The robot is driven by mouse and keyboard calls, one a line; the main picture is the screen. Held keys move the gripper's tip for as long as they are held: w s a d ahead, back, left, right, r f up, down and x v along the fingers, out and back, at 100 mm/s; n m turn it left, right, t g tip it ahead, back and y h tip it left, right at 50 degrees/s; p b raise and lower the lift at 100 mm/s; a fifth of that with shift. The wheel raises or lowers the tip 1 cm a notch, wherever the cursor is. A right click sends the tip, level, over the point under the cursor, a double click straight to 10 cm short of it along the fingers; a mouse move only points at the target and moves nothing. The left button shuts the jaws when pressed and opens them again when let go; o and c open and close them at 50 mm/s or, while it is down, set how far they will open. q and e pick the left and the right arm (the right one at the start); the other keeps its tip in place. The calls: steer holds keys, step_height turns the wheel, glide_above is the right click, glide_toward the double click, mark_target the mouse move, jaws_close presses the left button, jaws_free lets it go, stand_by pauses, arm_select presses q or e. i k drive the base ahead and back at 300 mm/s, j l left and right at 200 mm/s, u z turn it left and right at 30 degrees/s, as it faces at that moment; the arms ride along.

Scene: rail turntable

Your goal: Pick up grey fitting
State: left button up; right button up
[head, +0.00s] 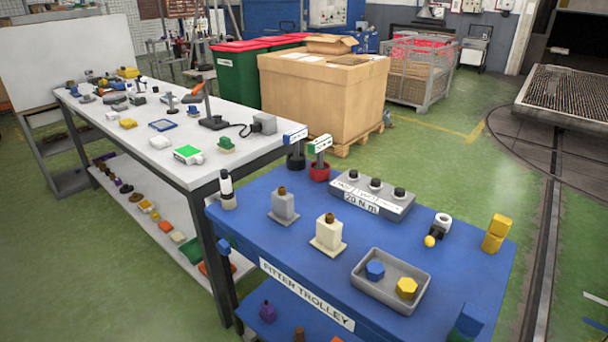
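A grey fitting (284,207) stands upright on the blue top of the fitter trolley (250,235), left of its middle. It has a flat grey base, a block body and a brown cap on top. A similar cream fitting (328,237) stands to its right and nearer to me, apart from it. Nothing covers the grey fitting. Neither of my grippers shows in the head view.
A grey tray (370,288) holds a blue hexagonal piece (375,269) and a yellow one (407,288). A grey box (372,196) with several black knobs, a white-and-black cylinder (227,190) and yellow blocks (496,234) stand on the trolley. A cluttered white bench (185,175) is at left.

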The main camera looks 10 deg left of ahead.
mark_target(283, 213)
steer(key=z, duration=0.4)
steer(key=j+z, duration=1.05)
steer(key=j, duration=0.25)
steer(key=k+j+z, duration=0.1)
steer(key=j, duration=0.25)
steer(key=k+j+z, duration=0.1)
steer(key=j, duration=0.2)
